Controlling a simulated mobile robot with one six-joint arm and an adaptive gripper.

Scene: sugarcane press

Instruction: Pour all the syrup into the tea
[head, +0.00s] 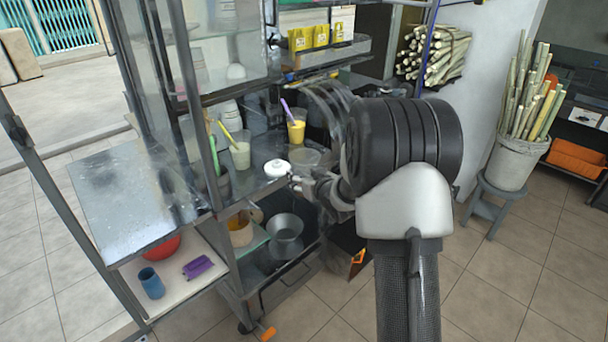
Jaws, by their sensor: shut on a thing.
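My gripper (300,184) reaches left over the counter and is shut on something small. Its fingertips meet the right edge of a small white round piece (276,168), which seems to be the thing held. A clear cup (306,158) stands just behind the fingers; its contents are not clear. A cup of yellow drink with a purple straw (296,131) and a cup of pale drink with a yellow straw (241,155) stand farther back. I cannot tell which vessel holds tea or syrup. My wrist hides the counter's right part.
A bare metal side shelf (130,195) is at left. Below are a blue cup (151,283), a purple item (198,267) and a metal pot (286,232). Glass panels and posts border the counter. A cane bucket (513,157) stands on a stool at right.

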